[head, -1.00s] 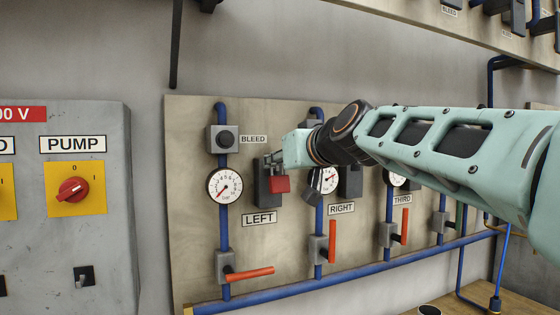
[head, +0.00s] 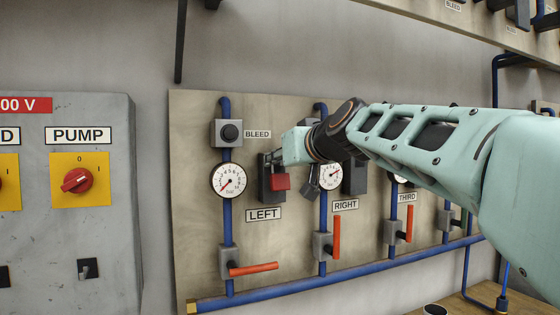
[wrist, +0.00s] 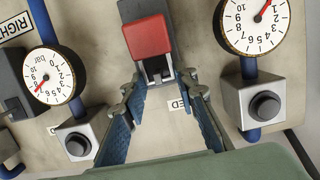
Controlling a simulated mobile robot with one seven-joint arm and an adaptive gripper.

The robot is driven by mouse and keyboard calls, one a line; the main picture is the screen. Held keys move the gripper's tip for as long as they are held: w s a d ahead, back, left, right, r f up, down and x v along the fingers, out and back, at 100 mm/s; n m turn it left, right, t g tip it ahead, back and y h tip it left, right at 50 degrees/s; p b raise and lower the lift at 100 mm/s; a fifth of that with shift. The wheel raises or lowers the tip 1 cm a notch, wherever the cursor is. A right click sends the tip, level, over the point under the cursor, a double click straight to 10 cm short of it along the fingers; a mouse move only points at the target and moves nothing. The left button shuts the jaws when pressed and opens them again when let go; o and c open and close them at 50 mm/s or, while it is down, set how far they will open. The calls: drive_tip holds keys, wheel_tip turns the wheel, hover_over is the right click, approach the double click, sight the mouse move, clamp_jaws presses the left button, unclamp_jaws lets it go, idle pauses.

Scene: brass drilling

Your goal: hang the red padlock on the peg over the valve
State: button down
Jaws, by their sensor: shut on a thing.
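The red padlock (head: 281,182) is in front of a dark plate (head: 266,190) above the LEFT label, at the left gauge's right side. In the wrist view, the padlock's red body (wrist: 147,36) is at the top centre, against a dark block. My gripper (head: 270,158) reaches it from the right in the head view. In the wrist view, its two blue-grey fingers (wrist: 160,82) close on the padlock's grey upper part. The peg is hidden, and I cannot tell whether the shackle is around it. The left valve's orange handle (head: 253,269) lies horizontal below.
The left gauge (head: 227,181) and a BLEED knob (head: 230,132) are close left of my gripper. The RIGHT valve handle (head: 337,238) is vertical. A grey PUMP cabinet (head: 110,240) stands left. A blue pipe (head: 350,278) runs along the board's bottom.

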drive_tip(key=c, duration=1.5)
unclamp_jaws()
drive_tip(key=shift+o, duration=0.2)
drive_tip(key=v, duration=1.2)
drive_tip(key=s+d+f+m+g+h, duration=0.25)
drive_tip(key=s+f, duration=0.55)
drive_tip(key=f, duration=0.5)
drive_tip(key=s+d+f+m+g+h, duration=0.1)
drive_tip(key=s+d+f+g, duration=0.2)
drive_tip(key=s+f, duration=0.7)
drive_tip(key=s+d+f+m+g+h, duration=0.1)
drive_tip(key=s+d+f+g+h, duration=0.3)
drive_tip(key=f, duration=1.2)
wheel_tip(320, 180, up, 13)
drive_tip(key=s+a+y+p, duration=0.1)
drive_tip(key=p, duration=1.2)
drive_tip(key=shift+t, duration=0.35)
drive_tip(key=shift+s+f+y, duration=0.1)
drive_tip(key=shift+f+y, duration=0.1)
drive_tip(key=shift+y, duration=0.05)
